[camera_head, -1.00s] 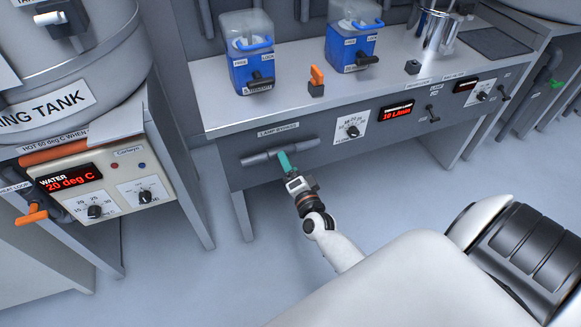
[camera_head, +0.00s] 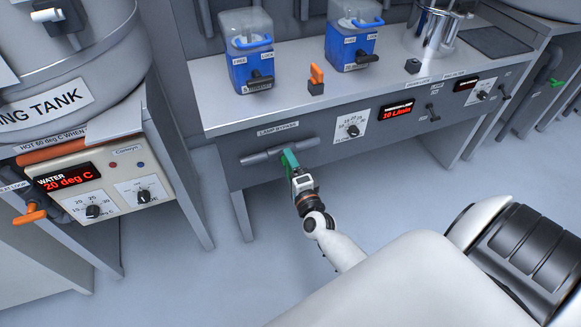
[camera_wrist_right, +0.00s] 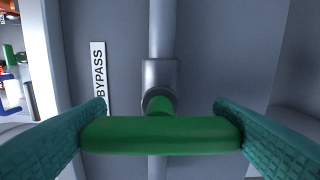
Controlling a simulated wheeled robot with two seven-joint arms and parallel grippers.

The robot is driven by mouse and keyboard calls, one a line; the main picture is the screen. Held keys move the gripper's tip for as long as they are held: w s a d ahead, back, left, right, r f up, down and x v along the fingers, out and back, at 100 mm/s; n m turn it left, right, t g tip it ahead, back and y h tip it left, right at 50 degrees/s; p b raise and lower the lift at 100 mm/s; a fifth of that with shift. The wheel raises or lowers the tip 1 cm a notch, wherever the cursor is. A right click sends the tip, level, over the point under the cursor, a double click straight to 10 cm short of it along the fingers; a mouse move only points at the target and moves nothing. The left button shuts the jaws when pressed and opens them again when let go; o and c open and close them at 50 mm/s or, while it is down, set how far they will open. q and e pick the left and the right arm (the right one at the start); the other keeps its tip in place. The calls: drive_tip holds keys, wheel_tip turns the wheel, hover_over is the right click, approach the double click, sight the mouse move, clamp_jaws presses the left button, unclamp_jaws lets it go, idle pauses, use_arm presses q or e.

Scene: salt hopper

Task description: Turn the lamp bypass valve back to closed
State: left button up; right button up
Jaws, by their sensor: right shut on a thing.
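The lamp bypass valve sits on a grey pipe (camera_head: 256,158) on the bench's front panel, under the LAMP BYPASS label (camera_head: 278,130). In the right wrist view its green handle (camera_wrist_right: 160,137) lies across the picture, at right angles to the pipe (camera_wrist_right: 162,30). My right gripper (camera_head: 289,158) is at the valve. In the right wrist view its two teal fingers (camera_wrist_right: 160,134) are shut on the two ends of the handle. In the head view the fingers hide most of the handle. My left gripper is not in view.
A flow dial (camera_head: 352,131) and a red 10 L/min display (camera_head: 397,110) are right of the valve. Two blue containers (camera_head: 247,62) (camera_head: 352,48) and an orange-handled valve (camera_head: 316,80) stand on the bench top. The heating tank cabinet (camera_head: 108,182) stands at left. The floor in front is clear.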

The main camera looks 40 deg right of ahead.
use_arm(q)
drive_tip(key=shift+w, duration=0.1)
use_arm(e)
drive_tip(key=o, duration=0.8)
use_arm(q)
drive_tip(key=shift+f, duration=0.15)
use_arm(e)
drive_tip(key=shift+o, duration=1)
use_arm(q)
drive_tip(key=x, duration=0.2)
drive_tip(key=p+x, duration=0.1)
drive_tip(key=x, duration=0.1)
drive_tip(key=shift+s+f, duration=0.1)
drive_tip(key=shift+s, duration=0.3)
use_arm(e)
drive_tip(key=v, duration=1.2)
drive_tip(key=shift+a, duration=0.1)
